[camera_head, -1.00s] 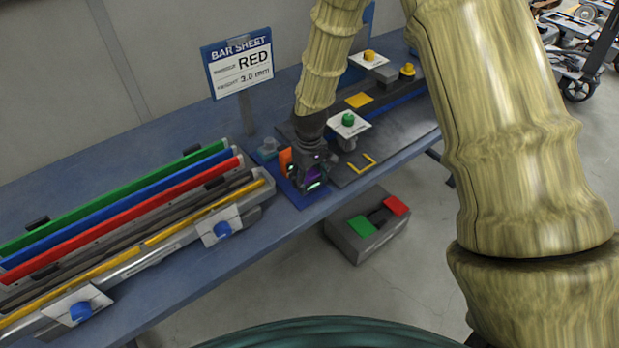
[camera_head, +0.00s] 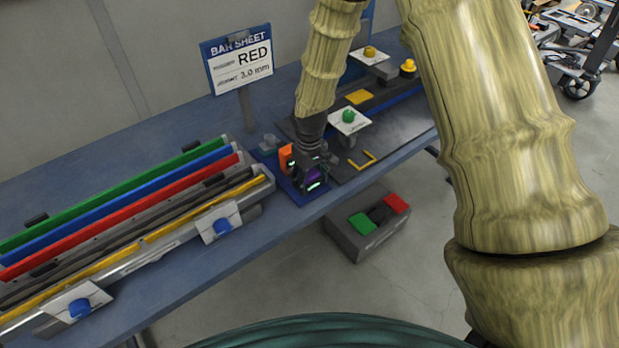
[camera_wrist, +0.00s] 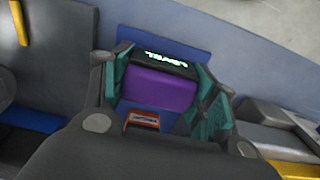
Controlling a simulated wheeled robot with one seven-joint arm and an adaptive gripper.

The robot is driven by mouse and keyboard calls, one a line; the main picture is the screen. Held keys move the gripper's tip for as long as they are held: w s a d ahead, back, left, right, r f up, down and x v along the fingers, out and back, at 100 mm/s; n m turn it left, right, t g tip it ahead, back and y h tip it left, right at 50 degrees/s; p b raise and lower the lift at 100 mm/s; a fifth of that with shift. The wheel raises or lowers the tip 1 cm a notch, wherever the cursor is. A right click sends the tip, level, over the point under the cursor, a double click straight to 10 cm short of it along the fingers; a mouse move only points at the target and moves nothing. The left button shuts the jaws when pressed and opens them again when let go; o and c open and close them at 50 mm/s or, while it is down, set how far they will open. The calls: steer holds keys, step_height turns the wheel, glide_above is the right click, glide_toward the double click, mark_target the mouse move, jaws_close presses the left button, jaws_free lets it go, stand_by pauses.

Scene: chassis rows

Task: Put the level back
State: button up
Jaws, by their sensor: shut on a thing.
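The level is a small purple block with a dark, lit display face; it shows in the wrist view as the level (camera_wrist: 160,88). My gripper (camera_wrist: 162,92) has its teal-padded fingers on both sides of it and is shut on it. In the head view my gripper (camera_head: 312,180) is low over a blue mat (camera_head: 291,191) on the bench, with the level (camera_head: 313,174) partly hidden by the fingers. I cannot tell whether the level touches the mat. An orange item (camera_head: 285,158) stands on the mat just left of my gripper.
Coloured bars, including a red bar (camera_head: 130,212), lie in a rack at left with blue knobs (camera_head: 222,226). A sign (camera_head: 238,62) reads RED, 3.0 mm. At right is a dark plate (camera_head: 390,135) with a green knob (camera_head: 349,116). A grey box (camera_head: 368,225) sits below the bench edge.

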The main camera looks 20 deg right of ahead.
steer(key=shift+f, duration=0.15)
stand_by(0.3)
steer(key=o, duration=1.3)
step_height(320, 180, up, 12)
steer(key=shift+f, duration=0.1)
